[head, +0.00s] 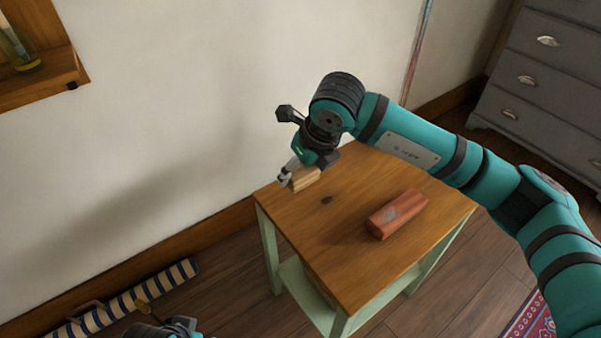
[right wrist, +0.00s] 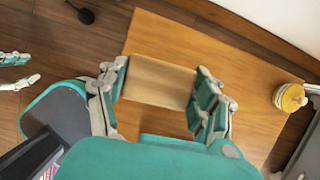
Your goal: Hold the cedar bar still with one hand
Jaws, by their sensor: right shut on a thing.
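A reddish wooden bar (head: 397,214), the likely cedar bar by its colour, lies on the wooden tabletop (head: 345,245). Nothing touches it in the head view; I cannot make it out in the right wrist view. My right gripper (head: 289,176) is at the table's back left corner, shut on a pale wooden block (head: 306,179). In the right wrist view the block (right wrist: 158,82) sits between both fingers; I cannot tell if it touches the tabletop. My left gripper (right wrist: 17,72) is away from the table with its fingers apart, and only its edge shows in the head view (head: 175,329).
A round yellowish thing (right wrist: 291,97) is by the far side of the table in the right wrist view. A striped roll (head: 125,300) lies on the floor by the wall. A grey chest of drawers (head: 545,75) stands at the back right. The front tabletop is clear.

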